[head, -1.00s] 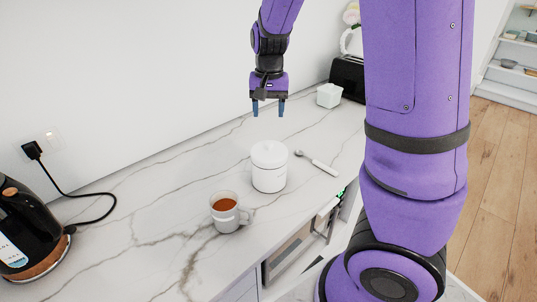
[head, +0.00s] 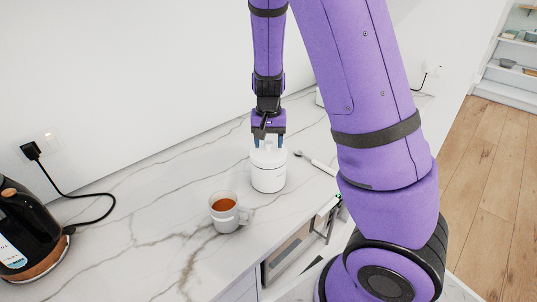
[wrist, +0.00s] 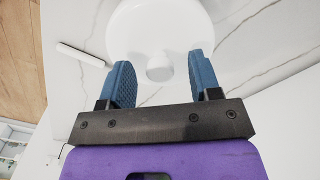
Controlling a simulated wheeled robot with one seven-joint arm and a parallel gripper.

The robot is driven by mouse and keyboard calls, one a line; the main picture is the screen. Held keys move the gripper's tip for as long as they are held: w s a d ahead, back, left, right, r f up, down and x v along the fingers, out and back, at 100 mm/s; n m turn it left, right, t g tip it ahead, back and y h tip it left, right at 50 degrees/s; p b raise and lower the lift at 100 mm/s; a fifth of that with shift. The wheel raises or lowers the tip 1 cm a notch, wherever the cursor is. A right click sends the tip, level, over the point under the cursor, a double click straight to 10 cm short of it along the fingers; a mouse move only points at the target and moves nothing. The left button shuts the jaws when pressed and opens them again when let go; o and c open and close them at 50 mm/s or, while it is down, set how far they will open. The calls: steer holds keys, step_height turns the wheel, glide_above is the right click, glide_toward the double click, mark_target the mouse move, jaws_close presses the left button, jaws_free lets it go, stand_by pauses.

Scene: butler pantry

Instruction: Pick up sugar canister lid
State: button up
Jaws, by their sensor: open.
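The white sugar canister (head: 268,180) stands upright on the marble counter in the head view, with its white lid (head: 267,157) on top. In the wrist view the round lid (wrist: 160,25) fills the top middle, and its small knob (wrist: 159,68) lies between the fingers. My gripper (head: 269,142) is above the lid, pointing down. In the wrist view its blue fingers (wrist: 161,80) are apart on either side of the knob, with gaps showing on both sides.
A mug of brown drink (head: 226,212) stands close in front and left of the canister. A spoon (head: 316,162) lies to its right. A black kettle (head: 30,232) with a cord is at far left. The counter (head: 140,215) between kettle and mug is clear.

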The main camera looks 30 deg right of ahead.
steer(key=shift+f, duration=0.4)
steer(key=c, duration=1)
steer(key=shift+r, duration=0.15)
